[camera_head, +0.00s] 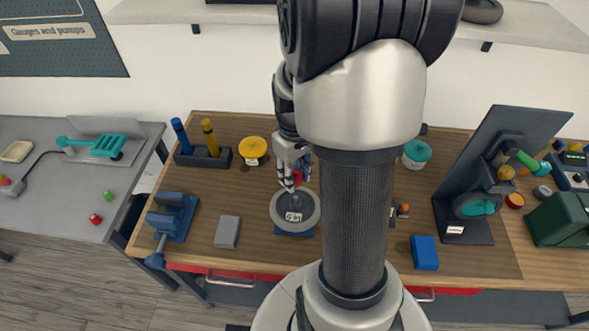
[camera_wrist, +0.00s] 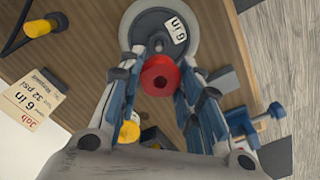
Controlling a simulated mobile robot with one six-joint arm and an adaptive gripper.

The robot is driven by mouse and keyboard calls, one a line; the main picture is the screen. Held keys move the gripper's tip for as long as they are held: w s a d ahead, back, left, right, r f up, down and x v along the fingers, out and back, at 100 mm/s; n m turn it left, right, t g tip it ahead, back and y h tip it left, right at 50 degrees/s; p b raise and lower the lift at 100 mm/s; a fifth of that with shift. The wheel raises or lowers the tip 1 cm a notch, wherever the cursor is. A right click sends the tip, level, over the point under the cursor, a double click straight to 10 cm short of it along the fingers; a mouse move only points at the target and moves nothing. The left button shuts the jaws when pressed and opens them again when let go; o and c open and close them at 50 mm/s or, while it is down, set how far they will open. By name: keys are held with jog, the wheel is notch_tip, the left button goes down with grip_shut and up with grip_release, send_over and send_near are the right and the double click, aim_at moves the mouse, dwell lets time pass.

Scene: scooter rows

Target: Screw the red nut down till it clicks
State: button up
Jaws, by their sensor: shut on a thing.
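My gripper (camera_head: 294,181) is shut on the red nut (camera_wrist: 160,75), which sits between its fingers in the wrist view. The nut also shows as a small red patch (camera_head: 298,176) in the head view. A grey wheel (camera_head: 278,222) with a "6 in" label lies on a blue base on the bench, below my gripper. In the wrist view the wheel (camera_wrist: 137,18) has a dark stud (camera_wrist: 158,43) at its middle. The nut appears beside the stud there, overlapping the wheel's edge; I cannot tell its exact height.
A blue vise (camera_head: 173,217), a grey block (camera_head: 227,232) and a yellow round container (camera_head: 253,147) stand left of the wheel. A blue box (camera_head: 425,252) and a dark stand (camera_head: 463,221) are to the right. A job card (camera_wrist: 30,98) shows in the wrist view.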

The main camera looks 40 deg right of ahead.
aim_at(296, 197)
jog(key=shift+s+d+f+b, duration=0.15)
jog(key=shift+f+b, duration=0.25)
jog(key=shift+f, duration=0.2)
jog(key=shift+f+b, duration=1.85)
jog(key=shift+f, duration=0.4)
jog(key=shift+f+b, duration=1)
jog(key=shift+f, duration=0.55)
jog(key=o, duration=1)
jog(key=shift+r, duration=0.1)
notch_tip(296, 197, up, 12)
